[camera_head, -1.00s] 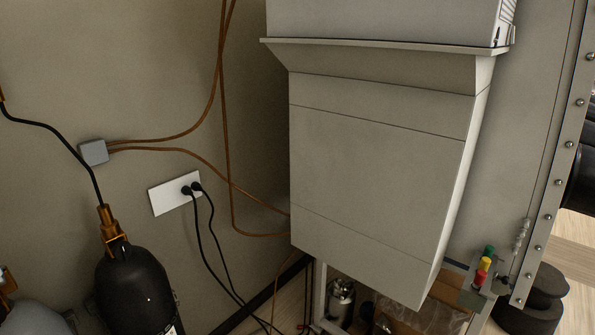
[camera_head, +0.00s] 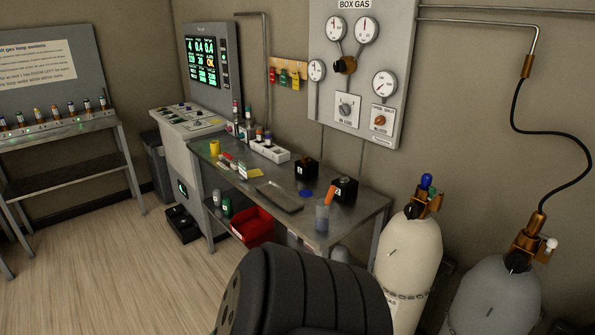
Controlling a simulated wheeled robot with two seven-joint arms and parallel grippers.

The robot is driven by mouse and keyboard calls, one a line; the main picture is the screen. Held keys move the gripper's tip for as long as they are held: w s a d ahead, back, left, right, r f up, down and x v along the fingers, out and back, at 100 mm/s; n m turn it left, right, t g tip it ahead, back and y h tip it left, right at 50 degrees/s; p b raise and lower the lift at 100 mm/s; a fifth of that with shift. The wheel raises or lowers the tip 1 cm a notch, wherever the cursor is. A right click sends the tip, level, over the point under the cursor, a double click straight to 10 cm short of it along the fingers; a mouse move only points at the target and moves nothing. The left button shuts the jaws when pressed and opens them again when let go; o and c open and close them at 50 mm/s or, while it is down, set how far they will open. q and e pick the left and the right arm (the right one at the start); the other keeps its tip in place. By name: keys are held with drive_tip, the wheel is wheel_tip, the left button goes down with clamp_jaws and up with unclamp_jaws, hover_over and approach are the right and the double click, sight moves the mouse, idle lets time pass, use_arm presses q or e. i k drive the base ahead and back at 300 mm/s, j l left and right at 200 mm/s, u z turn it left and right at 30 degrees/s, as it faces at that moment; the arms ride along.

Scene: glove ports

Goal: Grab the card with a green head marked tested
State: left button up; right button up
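Small coloured tags hang on a wooden wall strip (camera_head: 288,62) above the back of the bench. One looks green-headed (camera_head: 271,75), with a red one (camera_head: 284,77) beside it and a yellow one (camera_head: 296,81) at the right end. They are far off and small, and no marking on them can be read. Neither of my grippers is in view.
A metal bench (camera_head: 350,205) with cups, vials, a tray (camera_head: 279,197) and black boxes stands below the tags. A red bin (camera_head: 252,227) is underneath. Gas cylinders (camera_head: 408,255) stand at right. A dark ribbed shape (camera_head: 310,290) blocks the bottom centre. Floor is clear at left.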

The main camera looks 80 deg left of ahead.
sight(243, 176)
drive_tip(key=u, duration=3.15)
drive_tip(key=i+j, duration=0.4)
drive_tip(key=i, duration=0.2)
